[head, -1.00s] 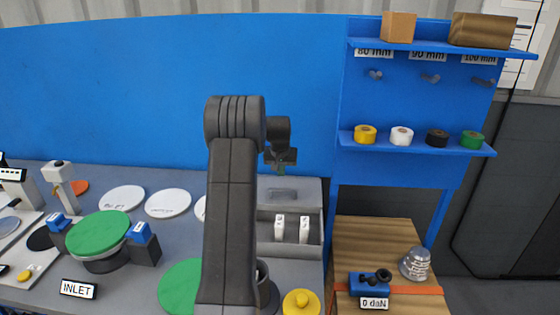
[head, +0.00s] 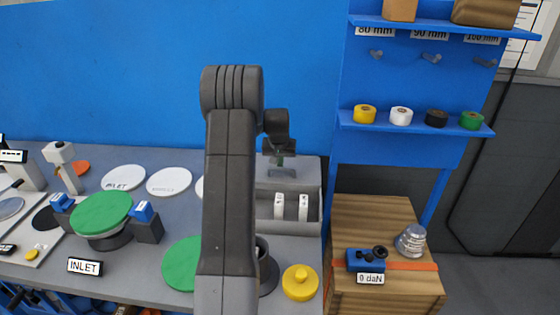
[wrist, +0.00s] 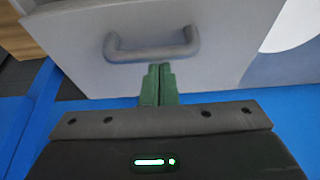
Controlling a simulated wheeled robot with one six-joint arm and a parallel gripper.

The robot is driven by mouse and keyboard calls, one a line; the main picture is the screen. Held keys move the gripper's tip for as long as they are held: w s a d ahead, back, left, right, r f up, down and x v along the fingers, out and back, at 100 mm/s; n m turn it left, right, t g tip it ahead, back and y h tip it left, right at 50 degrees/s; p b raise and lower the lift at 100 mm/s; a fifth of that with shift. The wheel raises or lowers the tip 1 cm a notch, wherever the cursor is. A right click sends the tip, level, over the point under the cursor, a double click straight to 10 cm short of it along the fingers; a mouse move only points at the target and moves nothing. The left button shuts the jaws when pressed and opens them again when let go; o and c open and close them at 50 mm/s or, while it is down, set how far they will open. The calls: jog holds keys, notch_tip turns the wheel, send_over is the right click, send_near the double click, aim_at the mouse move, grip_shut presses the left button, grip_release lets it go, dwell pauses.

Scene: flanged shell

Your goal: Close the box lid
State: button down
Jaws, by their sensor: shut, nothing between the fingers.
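The grey box (head: 287,228) stands on the bench to the right of my arm. Its lid (head: 308,171) is open, raised at the back of the box, and its bar handle shows in the wrist view (wrist: 152,52). Two white pieces (head: 291,207) are in the box's open front part. My gripper (head: 280,160) is in front of the lid's upper part in the head view. In the wrist view its green fingers (wrist: 158,70) are shut and empty, overlapping the lid just below the handle. I cannot tell whether they touch the lid.
A yellow knobbed disc (head: 300,282) and a dark cylinder (head: 266,268) stand in front of the box. A blue wall (head: 150,80) rises behind the bench. A wooden crate (head: 372,220) is to the right. White discs (head: 169,182) lie to the left.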

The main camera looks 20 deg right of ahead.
jog(key=s+a+b, duration=0.3)
jog(key=s, duration=0.4)
jog(key=s+a+b, duration=0.4)
jog(key=s, duration=0.3)
jog(key=shift+s, duration=0.15)
jog(key=v, duration=1.3)
jog(key=shift+r, duration=0.4)
jog(key=shift+f, duration=0.1)
jog(key=x, duration=1.3)
jog(key=shift+w+d+f, duration=0.15)
jog(key=shift+w+f, duration=0.05)
jog(key=shift+f, duration=0.15)
